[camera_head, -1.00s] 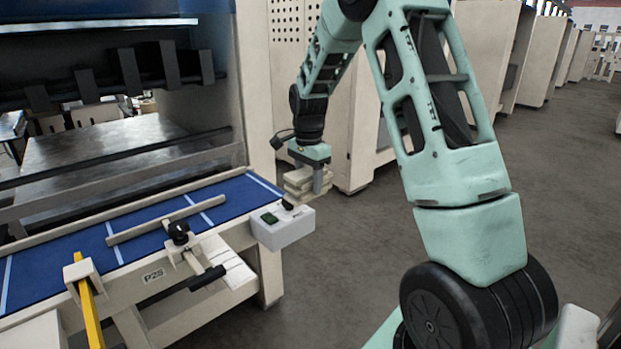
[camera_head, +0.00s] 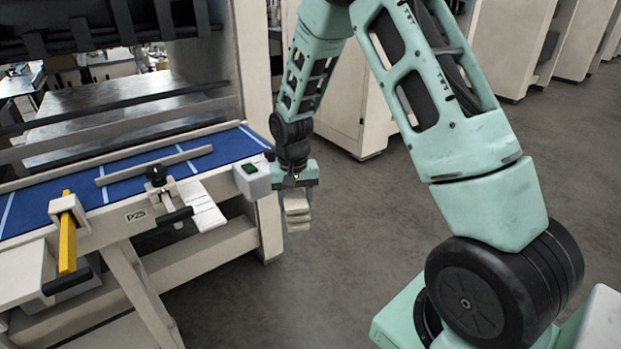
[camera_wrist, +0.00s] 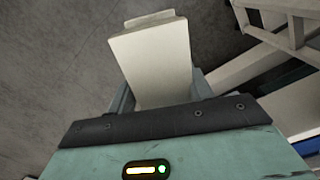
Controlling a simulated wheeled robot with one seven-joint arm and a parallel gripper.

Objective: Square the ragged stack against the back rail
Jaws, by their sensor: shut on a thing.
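The ragged stack (camera_head: 297,210) is a small pile of pale cream sheets or blocks with uneven edges. My gripper (camera_head: 296,188) is shut on it and holds it in the air, clear of the floor, just right of the machine's table end. In the wrist view the stack (camera_wrist: 152,62) stands out between the jaws, its top pieces offset from one another. The back rail (camera_head: 110,158) looks to be the long cream strip along the far edge of the blue table bed (camera_head: 35,203). The stack is apart from it. The fingertips are mostly hidden.
A grey control box (camera_head: 252,178) sits at the bed's right corner, close to my gripper. Open floor (camera_head: 345,215) lies to the right.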

